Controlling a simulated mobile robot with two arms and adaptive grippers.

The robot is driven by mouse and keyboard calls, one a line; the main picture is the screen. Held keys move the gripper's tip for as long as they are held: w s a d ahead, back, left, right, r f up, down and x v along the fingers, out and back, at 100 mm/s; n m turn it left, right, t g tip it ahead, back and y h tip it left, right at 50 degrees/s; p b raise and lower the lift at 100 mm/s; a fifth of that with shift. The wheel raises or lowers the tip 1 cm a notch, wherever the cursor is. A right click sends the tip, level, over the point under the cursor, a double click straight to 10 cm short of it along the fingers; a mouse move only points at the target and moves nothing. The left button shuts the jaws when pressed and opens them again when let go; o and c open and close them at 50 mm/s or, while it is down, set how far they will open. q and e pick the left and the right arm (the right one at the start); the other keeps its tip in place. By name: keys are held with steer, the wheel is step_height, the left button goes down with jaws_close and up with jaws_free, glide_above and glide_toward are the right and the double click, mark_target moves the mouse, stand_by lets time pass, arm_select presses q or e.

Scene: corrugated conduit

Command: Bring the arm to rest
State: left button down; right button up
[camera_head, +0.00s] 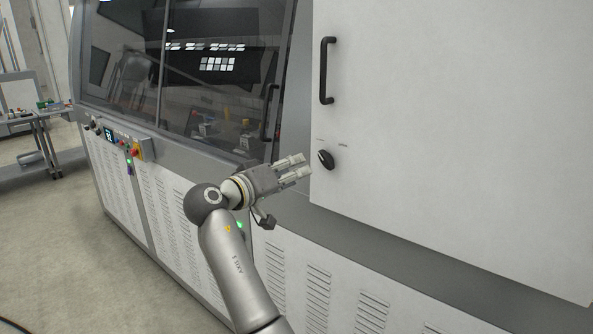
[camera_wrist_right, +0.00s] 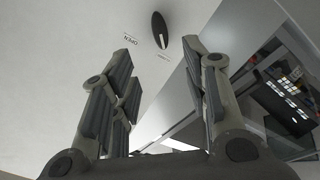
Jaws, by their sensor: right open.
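My right gripper (camera_head: 300,169) is raised in front of the machine, with its fingers pointing right toward the white cabinet door. In the right wrist view its two fingers (camera_wrist_right: 160,85) stand apart with nothing between them. A black rotary knob (camera_head: 325,159) sits on the door just right of the fingertips, and a gap seems to separate them. The knob also shows beyond the fingers in the right wrist view (camera_wrist_right: 160,30), beside small lettering that includes "OPEN". My left gripper is not in either view.
The white door (camera_head: 450,130) has a black bar handle (camera_head: 327,70) and looks shut. The machine's dark window (camera_head: 215,75) and a panel with coloured buttons (camera_head: 122,141) lie to the left. A table (camera_head: 40,115) stands far left. The floor (camera_head: 60,240) at left is mostly clear.

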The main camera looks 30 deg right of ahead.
steer(key=shift+f, duration=0.1)
stand_by(0.3)
